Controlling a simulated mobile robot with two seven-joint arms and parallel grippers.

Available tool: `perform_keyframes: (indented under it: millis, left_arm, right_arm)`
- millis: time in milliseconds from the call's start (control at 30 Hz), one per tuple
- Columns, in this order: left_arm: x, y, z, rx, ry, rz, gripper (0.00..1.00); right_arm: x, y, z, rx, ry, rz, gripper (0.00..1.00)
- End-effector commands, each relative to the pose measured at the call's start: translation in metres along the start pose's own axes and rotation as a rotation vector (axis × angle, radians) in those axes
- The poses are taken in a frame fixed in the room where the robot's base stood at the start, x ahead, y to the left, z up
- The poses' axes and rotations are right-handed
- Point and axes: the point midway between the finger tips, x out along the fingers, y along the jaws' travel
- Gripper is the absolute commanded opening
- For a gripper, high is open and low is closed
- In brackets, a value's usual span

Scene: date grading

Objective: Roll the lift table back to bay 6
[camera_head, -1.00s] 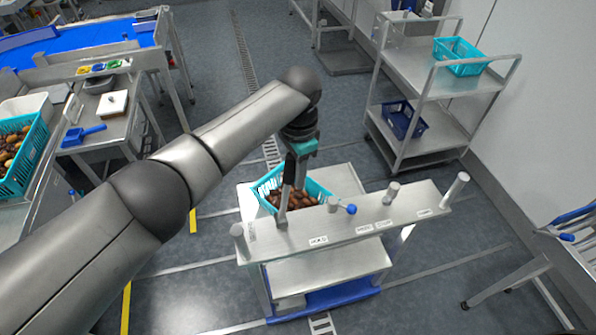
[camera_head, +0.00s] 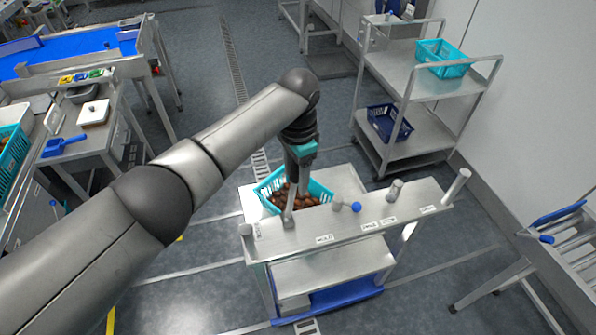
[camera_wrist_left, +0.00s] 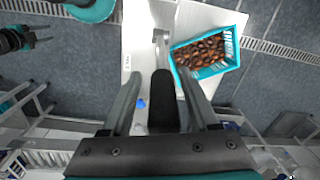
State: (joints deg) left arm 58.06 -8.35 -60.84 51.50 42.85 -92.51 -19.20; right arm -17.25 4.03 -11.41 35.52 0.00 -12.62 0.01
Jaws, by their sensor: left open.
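The lift table (camera_head: 345,228) is a steel cart with a top, a lower shelf and a blue base. Its near edge carries a labelled strip with short posts and a blue-knobbed lever (camera_head: 355,207). A teal crate (camera_head: 262,196) of brown dates sits on its top; the crate also shows in the left wrist view (camera_wrist_left: 222,70). My left gripper (camera_head: 290,215) points down at the left part of the near edge, in front of the crate. Its fingers stand apart in the left wrist view (camera_wrist_left: 163,100). Whether they touch the table is unclear.
A steel shelf cart (camera_head: 420,155) with teal and blue crates stands behind to the right, by the wall. A roller stand (camera_head: 560,235) is at the right. A sorting bench (camera_head: 85,130) and blue conveyor (camera_head: 70,52) are at left. Floor lines and a drain cross the open floor.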

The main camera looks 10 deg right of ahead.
Motion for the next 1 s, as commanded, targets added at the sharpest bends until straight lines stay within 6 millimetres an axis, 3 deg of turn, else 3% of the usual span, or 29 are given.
perform_keyframes:
  millis: [300, 467, 1000]
  left_arm:
    - [-0.002, -0.001, -0.001, 0.0, 0.004, -0.003, 0.69]
    - [-0.013, -0.001, -0.002, 0.001, 0.006, -0.003, 0.69]
    - [-0.129, -0.001, -0.001, 0.001, 0.005, -0.004, 0.69]
  right_arm:
    - [0.0, 0.003, 0.0, -0.003, 0.0, 0.004, 0.4]
    - [0.003, 0.005, 0.001, -0.004, -0.001, 0.006, 0.4]
    - [0.018, 0.007, 0.003, -0.006, -0.001, 0.01, 0.4]
